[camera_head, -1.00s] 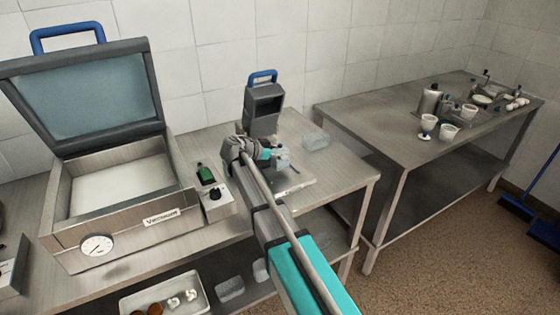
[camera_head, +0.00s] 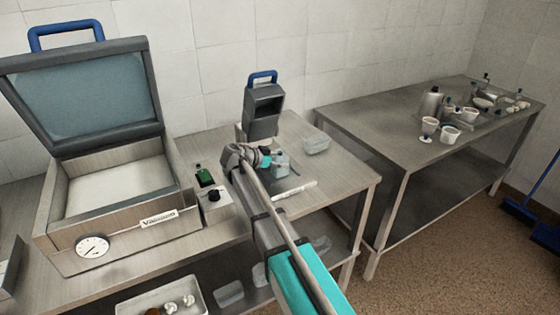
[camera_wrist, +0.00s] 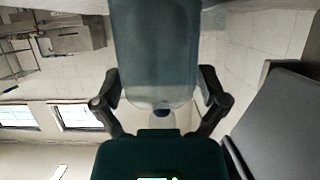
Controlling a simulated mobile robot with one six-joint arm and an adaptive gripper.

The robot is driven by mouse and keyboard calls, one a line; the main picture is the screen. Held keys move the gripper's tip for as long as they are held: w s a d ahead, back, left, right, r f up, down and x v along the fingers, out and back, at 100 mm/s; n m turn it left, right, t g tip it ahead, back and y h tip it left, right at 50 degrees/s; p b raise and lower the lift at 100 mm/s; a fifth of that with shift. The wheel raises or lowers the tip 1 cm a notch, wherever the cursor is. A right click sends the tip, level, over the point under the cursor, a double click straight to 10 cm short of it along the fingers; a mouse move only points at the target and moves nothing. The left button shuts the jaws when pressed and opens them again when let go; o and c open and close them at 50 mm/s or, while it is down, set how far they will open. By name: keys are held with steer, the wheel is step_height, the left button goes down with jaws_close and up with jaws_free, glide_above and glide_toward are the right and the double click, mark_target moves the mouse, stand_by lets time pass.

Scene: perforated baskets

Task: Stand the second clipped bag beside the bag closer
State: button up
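The bag closer (camera_head: 263,108) is the grey device with a blue handle, standing on the steel table. My gripper (camera_head: 266,157) is just in front of it. A translucent clipped bag (camera_head: 281,164) is at my fingers, low over the table or on it; I cannot tell which. In the wrist view, this bag (camera_wrist: 155,45) fills the space between the fingers of my gripper (camera_wrist: 160,88), which press close to its sides. Its narrow neck and dark blue clip (camera_wrist: 160,112) point toward the palm.
An open vacuum machine (camera_head: 95,215) stands at the left, with a small control box (camera_head: 213,196) beside it. A second table (camera_head: 385,118) at the right carries cups and cans. A pale strip (camera_head: 295,189) lies in front of the closer. The right table corner is bare.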

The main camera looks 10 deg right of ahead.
mark_target(278, 159)
stand_by(0.5)
steer(key=p+v, duration=0.2)
steer(key=v, duration=0.4)
steer(key=shift+s+r+p, duration=0.2)
steer(key=shift+r+p, duration=0.05)
steer(key=shift+p, duration=0.1)
steer(key=shift+s+a+r, duration=0.1)
steer(key=shift+s+a, duration=0.1)
steer(key=shift+a, duration=0.35)
steer(key=shift+c, duration=0.3)
